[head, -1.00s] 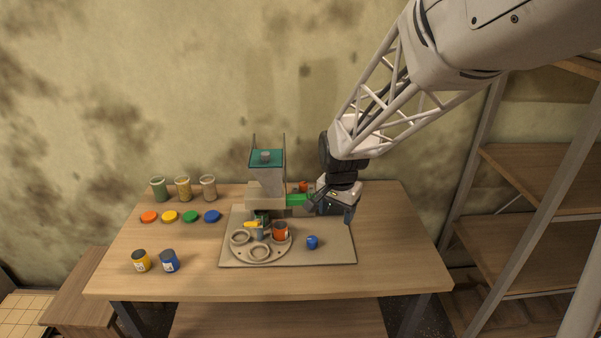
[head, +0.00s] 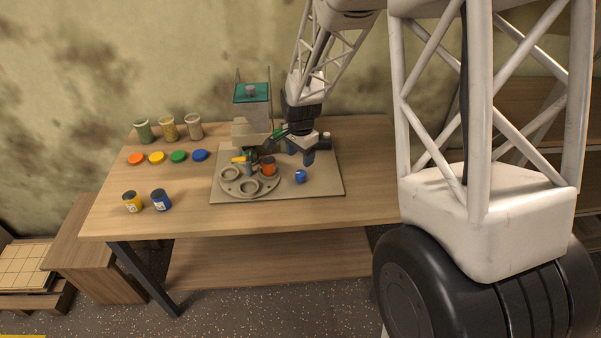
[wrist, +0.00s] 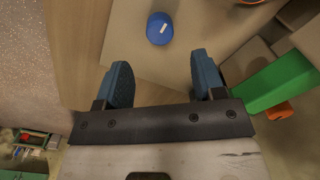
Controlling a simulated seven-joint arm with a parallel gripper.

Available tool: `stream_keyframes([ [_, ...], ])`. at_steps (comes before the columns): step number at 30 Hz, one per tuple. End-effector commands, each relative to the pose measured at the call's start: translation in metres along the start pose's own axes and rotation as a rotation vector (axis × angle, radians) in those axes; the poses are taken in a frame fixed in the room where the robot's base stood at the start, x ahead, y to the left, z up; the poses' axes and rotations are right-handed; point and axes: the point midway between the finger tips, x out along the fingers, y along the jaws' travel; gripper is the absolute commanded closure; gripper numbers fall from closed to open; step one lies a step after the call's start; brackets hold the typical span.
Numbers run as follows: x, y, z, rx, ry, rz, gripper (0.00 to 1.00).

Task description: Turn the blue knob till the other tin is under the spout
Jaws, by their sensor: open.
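The blue knob (head: 300,176) stands on the grey board, right of the round turntable (head: 235,190). In the wrist view the knob (wrist: 160,28) has a white mark on top and lies beyond my fingertips. The turntable has open rings and carries a red-orange tin (head: 268,170). A small grey-blue shape (head: 249,168), perhaps another tin, is beside it, below the yellow spout (head: 239,159); I cannot tell clearly. My gripper (head: 291,149) is open and empty, above the board behind the knob. In the wrist view my gripper (wrist: 162,70) has both fingers apart, with nothing between them.
The elevator housing (head: 252,115) stands behind the turntable. A green part (wrist: 280,82) is close to my right finger in the wrist view. The table's right side is clear.

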Motion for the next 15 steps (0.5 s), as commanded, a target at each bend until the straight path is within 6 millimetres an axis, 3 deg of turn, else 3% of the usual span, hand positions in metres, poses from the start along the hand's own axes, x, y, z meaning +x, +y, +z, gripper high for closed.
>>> stream_keyframes([
  [15,0.007,0.0003,-0.0001,-0.001,0.0,0.0,0.37],
])
